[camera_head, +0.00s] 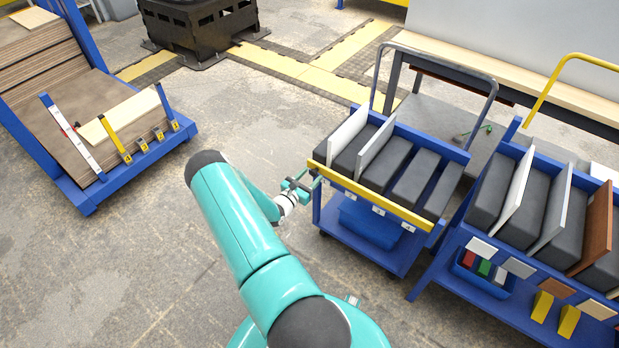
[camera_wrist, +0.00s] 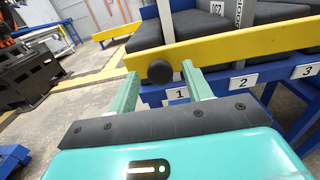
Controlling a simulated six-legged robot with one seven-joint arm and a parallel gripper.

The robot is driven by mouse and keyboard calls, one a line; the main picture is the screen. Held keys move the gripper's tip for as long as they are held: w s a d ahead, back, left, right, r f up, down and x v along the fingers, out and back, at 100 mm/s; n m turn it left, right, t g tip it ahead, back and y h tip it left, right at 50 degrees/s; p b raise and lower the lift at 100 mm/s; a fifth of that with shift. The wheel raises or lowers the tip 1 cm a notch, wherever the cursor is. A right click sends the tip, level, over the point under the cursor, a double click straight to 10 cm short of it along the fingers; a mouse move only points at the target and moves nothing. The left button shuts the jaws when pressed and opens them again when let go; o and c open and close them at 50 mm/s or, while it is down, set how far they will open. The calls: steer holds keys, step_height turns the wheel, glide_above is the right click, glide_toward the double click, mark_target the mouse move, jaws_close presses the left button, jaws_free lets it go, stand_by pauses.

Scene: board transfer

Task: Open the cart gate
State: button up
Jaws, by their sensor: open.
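The cart (camera_head: 385,255) is blue, with a grey push handle, and stands right of centre in the head view. Its gate is a yellow bar (camera_head: 375,197) lying across the near top edge. In the wrist view the yellow bar (camera_wrist: 230,48) runs across above the numbered labels. A round black knob (camera_wrist: 160,72) sits near its left end. My gripper (camera_head: 304,186) is at the bar's left end. In the wrist view its green fingers (camera_wrist: 160,76) are apart, one on each side of the knob. I cannot tell whether they touch it.
Dark padded slots with two upright boards (camera_head: 348,130) fill the cart. A second blue cart (camera_head: 500,285) with boards stands close on the right. A blue rack with brown boards (camera_head: 85,110) stands at the left. The floor between rack and cart is clear.

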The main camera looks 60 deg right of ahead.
jaws_close()
steer(key=shift+a, duration=0.1)
